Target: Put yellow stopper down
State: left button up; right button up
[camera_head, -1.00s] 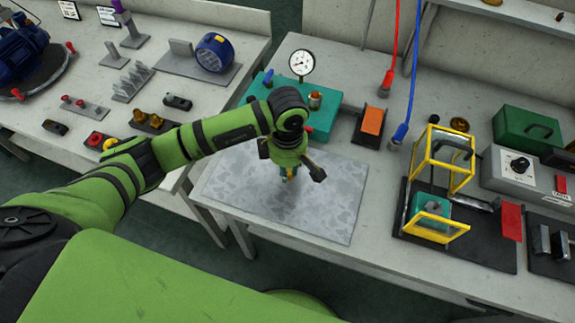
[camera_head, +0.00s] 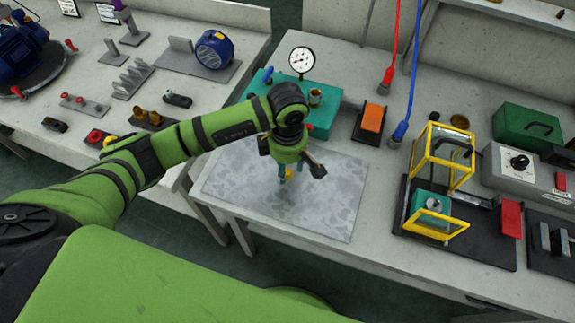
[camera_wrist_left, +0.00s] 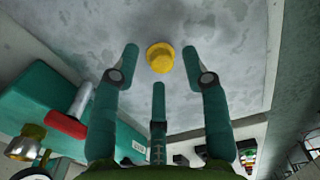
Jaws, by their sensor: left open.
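The yellow stopper (camera_head: 288,175) stands on the grey mottled mat (camera_head: 325,215) on the bench. It shows clearly in the left wrist view (camera_wrist_left: 160,58), resting on the mat between the spread fingertips. My left gripper (camera_head: 290,173) points down over the mat with its teal fingers open around the stopper. In the left wrist view, gaps show between the stopper and the fingers of the left gripper (camera_wrist_left: 160,66). My right gripper is in neither view.
Behind the mat stands a teal block (camera_head: 325,120) with a pressure gauge (camera_head: 302,62). An orange-topped block (camera_head: 373,118) is to its right. A yellow-framed fixture (camera_head: 440,160) stands right of the mat. Red and blue cables hang behind. The mat around the stopper is clear.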

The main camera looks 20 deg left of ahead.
aim_at(288, 171)
pick_arm(q)
notch_tip(288, 171, up, 11)
jog(key=b, duration=0.2)
jog(key=shift+r+b, duration=0.15)
jog(key=shift+b, duration=0.25)
